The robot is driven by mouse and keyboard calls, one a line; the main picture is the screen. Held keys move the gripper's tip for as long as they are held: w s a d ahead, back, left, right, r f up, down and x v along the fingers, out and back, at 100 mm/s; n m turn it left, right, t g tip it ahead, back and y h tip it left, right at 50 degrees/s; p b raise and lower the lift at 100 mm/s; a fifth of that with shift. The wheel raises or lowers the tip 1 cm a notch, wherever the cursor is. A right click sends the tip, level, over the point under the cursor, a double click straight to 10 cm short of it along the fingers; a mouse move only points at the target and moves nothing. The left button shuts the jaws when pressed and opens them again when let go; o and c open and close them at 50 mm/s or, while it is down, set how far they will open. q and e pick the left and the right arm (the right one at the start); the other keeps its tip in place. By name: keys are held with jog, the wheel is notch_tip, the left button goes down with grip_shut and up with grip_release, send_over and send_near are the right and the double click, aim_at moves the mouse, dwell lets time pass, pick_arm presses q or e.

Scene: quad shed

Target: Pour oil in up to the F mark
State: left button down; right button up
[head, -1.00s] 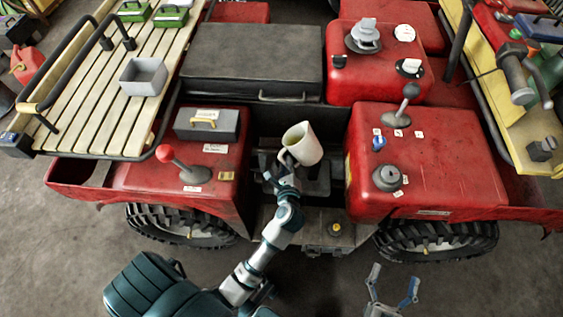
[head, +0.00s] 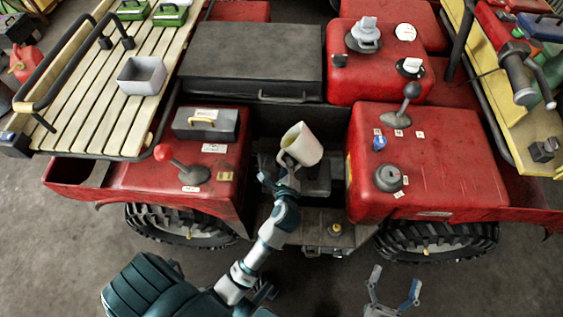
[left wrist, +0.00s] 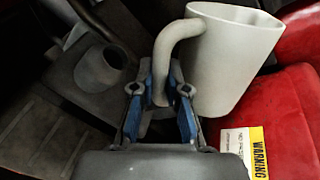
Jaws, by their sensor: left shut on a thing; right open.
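A cream-white jug (head: 303,145) is held tilted over the dark well between the two red body panels. It also shows in the left wrist view (left wrist: 228,60), with its curved handle (left wrist: 168,60) between my fingers. My left gripper (head: 283,165) is shut on that handle; its blue-padded fingers show in the left wrist view (left wrist: 162,100). Below the jug is a dark block (head: 318,182), partly hidden; in the left wrist view a grey round neck (left wrist: 98,68) stands on a dark block. Oil and the F mark cannot be made out. My right gripper (head: 394,290) is open and empty at the bottom right.
A red-knobbed lever (head: 166,155) and grey box (head: 206,123) are on the left panel. The right panel has a lever (head: 408,95) and grey cap (head: 388,177). A black seat (head: 252,60) lies behind the well. A slatted rack (head: 100,90) is at left.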

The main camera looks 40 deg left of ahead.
pick_arm(q)
jog(key=shift+d, duration=0.15)
pick_arm(e)
jog(key=shift+d, duration=0.2)
pick_arm(q)
jog(key=shift+f+n+h, duration=0.15)
jog(key=shift+n+h, duration=0.15)
pick_arm(e)
jog(key=shift+s+a+r+t, duration=0.1)
jog(key=shift+r+t, duration=0.15)
jog(key=shift+t, duration=0.05)
pick_arm(q)
jog(key=shift+d, duration=0.1)
pick_arm(e)
jog(key=shift+r, duration=0.25)
pick_arm(q)
jog(key=shift+h, duration=0.3)
jog(key=shift+d, duration=0.1)
pick_arm(e)
jog(key=shift+f+g, duration=0.4)
jog(key=shift+f, duration=0.35)
pick_arm(q)
jog(key=shift+d+n, duration=0.3)
jog(key=shift+d, duration=0.2)
jog(key=shift+w+d+r, duration=0.2)
jog(key=shift+w+d, duration=0.15)
pick_arm(e)
jog(key=shift+w+f+g, duration=0.25)
jog(key=shift+w+g, duration=0.05)
